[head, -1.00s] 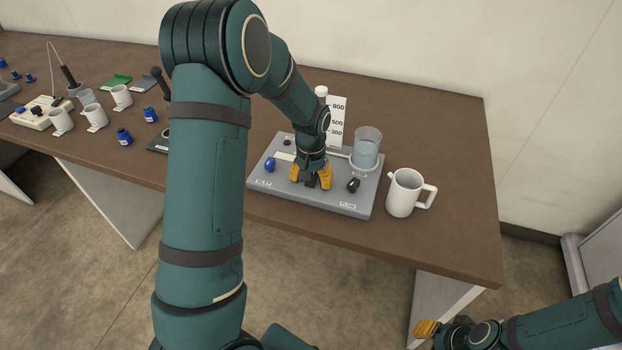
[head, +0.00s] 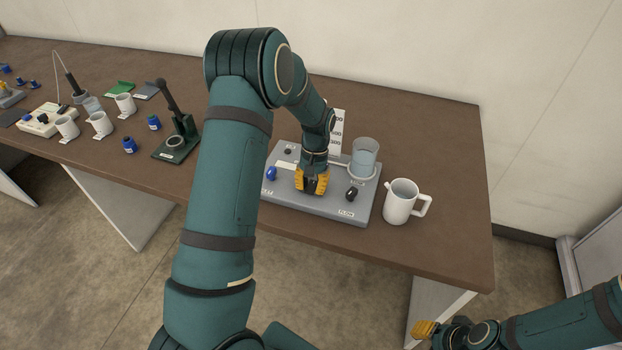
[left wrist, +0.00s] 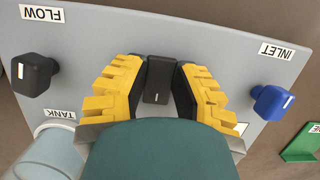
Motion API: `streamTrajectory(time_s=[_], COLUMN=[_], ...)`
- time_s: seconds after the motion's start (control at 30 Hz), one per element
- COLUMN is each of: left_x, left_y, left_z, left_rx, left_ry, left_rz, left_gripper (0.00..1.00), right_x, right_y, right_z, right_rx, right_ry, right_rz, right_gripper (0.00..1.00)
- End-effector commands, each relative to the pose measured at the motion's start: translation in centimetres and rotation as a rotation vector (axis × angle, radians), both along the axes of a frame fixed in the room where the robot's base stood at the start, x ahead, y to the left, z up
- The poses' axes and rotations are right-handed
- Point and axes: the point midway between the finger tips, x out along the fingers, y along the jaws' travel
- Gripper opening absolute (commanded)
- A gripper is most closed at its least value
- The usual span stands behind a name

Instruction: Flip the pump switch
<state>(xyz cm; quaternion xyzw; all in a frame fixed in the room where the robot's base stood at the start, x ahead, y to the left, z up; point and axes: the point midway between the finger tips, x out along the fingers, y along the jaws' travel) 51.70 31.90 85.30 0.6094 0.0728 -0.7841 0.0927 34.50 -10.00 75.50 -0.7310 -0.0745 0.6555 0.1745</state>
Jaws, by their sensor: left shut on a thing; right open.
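A grey pump panel (head: 325,209) lies on the table. My left gripper (head: 312,186) points down at its middle, its yellow fingers shut on a black switch. In the left wrist view the black switch (left wrist: 158,80) stands between the yellow fingers; its lower part is hidden by the gripper body. A black knob (left wrist: 35,74) by the FLOW label is on one side and a blue knob (left wrist: 271,102) by the INLET label on the other. My right gripper (head: 424,329) is open and empty, low at the right, off the table.
A clear beaker (head: 364,157) stands at the panel's back right, with a white graduated scale (head: 338,130) behind. A white mug (head: 401,202) stands right of the panel. A dark green stand (head: 182,140), white cups and blue jars are to the left.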

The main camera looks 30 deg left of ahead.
Motion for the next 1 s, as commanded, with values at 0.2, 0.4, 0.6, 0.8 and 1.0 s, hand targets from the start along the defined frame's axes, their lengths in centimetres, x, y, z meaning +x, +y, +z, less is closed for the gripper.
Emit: streamTrajectory(time_s=[0.2, 0.4, 0.6, 0.8, 1.0], left_x=[0.09, 0.07, 0.05, 0.09, 0.18], left_y=[0.05, 0.01, 0.00, 0.01, 0.03], left_z=[0.02, -0.11, -0.14, -0.08, 0.07], left_rx=[-0.030, -0.037, -0.037, -0.037, -0.036], left_ry=[0.125, 0.150, 0.149, 0.147, 0.146], left_rz=[0.000, -0.001, -0.001, -0.001, -0.001], left_gripper=[0.00, 0.00, 0.00, 0.60, 0.60], right_x=[0.17, 0.24, 0.24, 0.24, 0.24], right_y=[-0.03, -0.05, -0.05, -0.05, -0.05], right_z=[1.69, 1.72, 1.69, 1.70, 1.71], right_rx=[-0.001, -0.001, -0.001, -0.001, -0.001], right_ry=[-0.003, -0.005, -0.005, -0.005, -0.005], right_rz=[-0.005, -0.006, -0.006, -0.006, -0.005], right_gripper=[0.34, 0.34, 0.34, 0.34, 0.34])
